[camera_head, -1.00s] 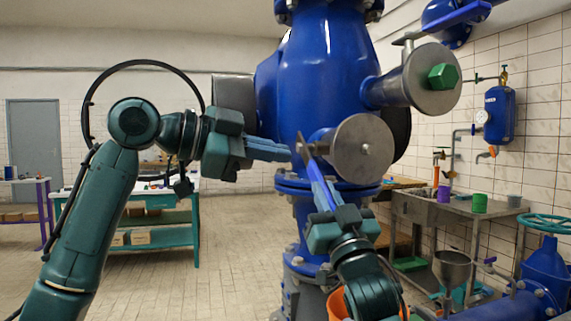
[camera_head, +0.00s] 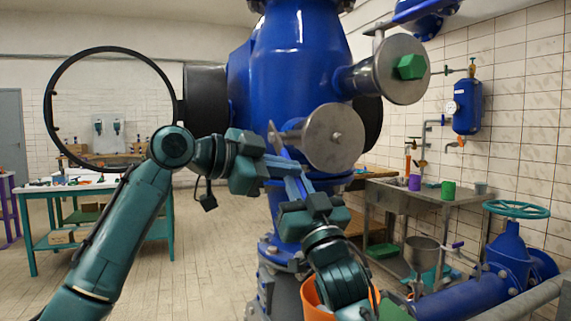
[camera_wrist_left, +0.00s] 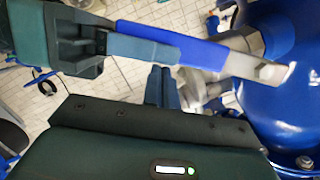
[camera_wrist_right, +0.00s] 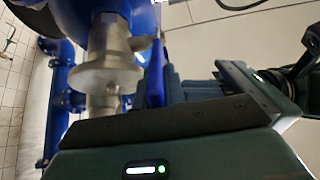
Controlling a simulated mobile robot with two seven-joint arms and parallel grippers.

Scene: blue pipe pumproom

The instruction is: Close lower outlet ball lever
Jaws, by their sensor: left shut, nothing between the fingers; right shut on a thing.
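The lower outlet ball lever (camera_head: 276,138) has a flat metal end and a blue handle, and sits left of the lower round steel flange (camera_head: 335,137). My right gripper (camera_head: 292,172) is shut on the blue handle from below. In the left wrist view the lever's handle (camera_wrist_left: 190,45) runs from the right gripper's fingers (camera_wrist_left: 140,48) to the metal end. The handle (camera_wrist_right: 155,75) also shows in the right wrist view. My left gripper (camera_head: 300,164) is shut and empty, its tips close to the right fingers; I cannot tell whether they touch.
A large blue valve body (camera_head: 305,60) stands behind. An upper outlet with a green hex knob (camera_head: 411,67) is at upper right. A black handwheel ring (camera_head: 110,50) is behind my left arm.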

